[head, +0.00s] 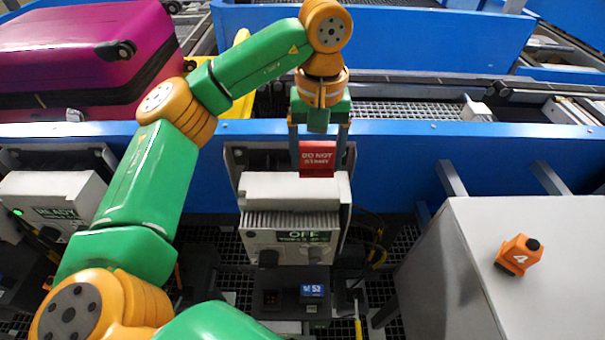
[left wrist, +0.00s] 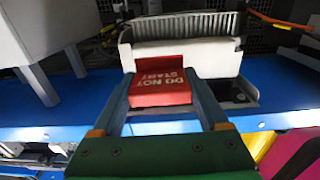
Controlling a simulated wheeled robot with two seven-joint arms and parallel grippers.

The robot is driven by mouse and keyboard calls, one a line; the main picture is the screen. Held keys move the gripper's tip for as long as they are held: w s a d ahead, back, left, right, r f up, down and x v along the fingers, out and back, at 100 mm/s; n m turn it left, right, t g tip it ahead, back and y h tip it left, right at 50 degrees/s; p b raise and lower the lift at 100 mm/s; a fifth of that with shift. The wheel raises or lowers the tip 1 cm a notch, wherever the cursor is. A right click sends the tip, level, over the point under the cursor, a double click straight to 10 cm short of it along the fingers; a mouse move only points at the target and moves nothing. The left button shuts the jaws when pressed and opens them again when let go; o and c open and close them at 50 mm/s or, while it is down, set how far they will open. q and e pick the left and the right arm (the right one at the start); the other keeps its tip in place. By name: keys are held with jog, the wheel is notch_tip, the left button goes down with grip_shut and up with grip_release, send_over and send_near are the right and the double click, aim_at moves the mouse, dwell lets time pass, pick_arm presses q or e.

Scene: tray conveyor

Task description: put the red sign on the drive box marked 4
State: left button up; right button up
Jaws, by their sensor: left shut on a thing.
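My left gripper (head: 318,168) is shut on the red sign (head: 317,155), which reads "DO NOT START". It holds the sign by its sides, just above and behind the top of the middle drive box (head: 290,190). That grey box has a finned front and a display reading "OFF"; I cannot clearly read its number. In the left wrist view the sign (left wrist: 160,90) sits between the two blue fingers, in front of the box's pale top (left wrist: 185,55). I cannot tell whether sign and box touch. My right gripper is not in view.
Another drive box (head: 55,200) at left reads "READY" with a green light. A grey cabinet (head: 530,215) at right bears a small orange object (head: 518,255) with a black knob. A blue conveyor side (head: 400,165) runs behind. A magenta suitcase (head: 80,45) lies at back left.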

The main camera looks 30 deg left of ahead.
aim_at(307, 185)
pick_arm(q)
jog(key=f, duration=0.2)
jog(key=a+f, duration=0.1)
jog(key=f, duration=0.1)
jog(key=w+a+f+p, duration=0.1)
jog(key=f, duration=0.1)
jog(key=shift+a, duration=0.15)
jog(key=shift+s+f, duration=0.15)
jog(key=shift+f, duration=0.05)
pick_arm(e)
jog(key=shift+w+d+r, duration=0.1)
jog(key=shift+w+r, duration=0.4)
pick_arm(q)
jog(key=shift+f, duration=0.1)
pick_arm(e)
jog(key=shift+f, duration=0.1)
pick_arm(q)
jog(key=shift+f+b, duration=0.2)
jog(key=shift+b, duration=0.1)
jog(key=o, duration=1.4)
jog(key=shift+r, duration=0.1)
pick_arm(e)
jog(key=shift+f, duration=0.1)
pick_arm(q)
jog(key=shift+r, duration=0.1)
